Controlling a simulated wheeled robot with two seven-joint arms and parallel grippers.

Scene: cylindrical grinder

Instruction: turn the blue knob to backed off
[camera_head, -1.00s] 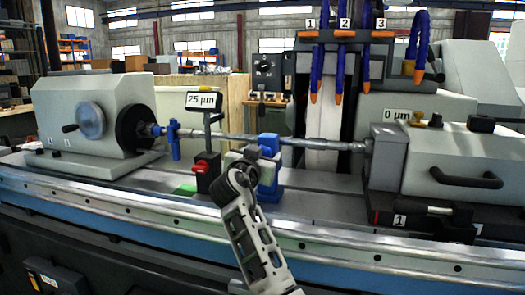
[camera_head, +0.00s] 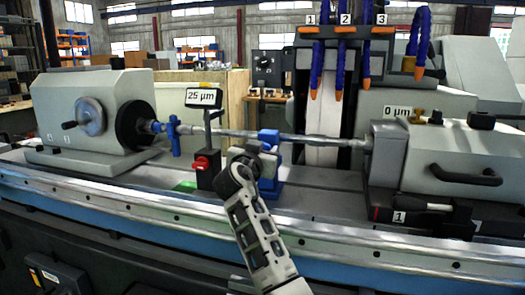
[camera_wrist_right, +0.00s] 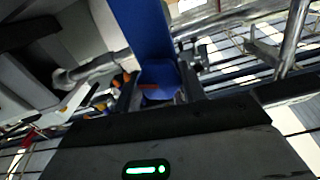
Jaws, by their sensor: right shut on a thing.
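A blue steady rest (camera_head: 268,138) stands around the long shaft (camera_head: 225,133) near the middle of the machine bed. My right gripper (camera_head: 264,158) is in front of it, and the wrist hides part of it. In the right wrist view the blue body of the rest (camera_wrist_right: 147,38) rises ahead of my right gripper (camera_wrist_right: 161,90). The gripper is shut on the blue knob (camera_wrist_right: 160,92), of which only a small part shows between the fingers. The knob's marking cannot be read. My left gripper is not in view.
A sign reading 25 µm (camera_head: 204,98) stands left of the gripper, above a black box with a red button (camera_head: 202,163). A 0 µm sign (camera_head: 397,111) sits at the tailstock (camera_head: 440,160). Blue coolant hoses (camera_head: 341,65) hang above the shaft. The bed's front rail (camera_head: 150,205) passes below my arm.

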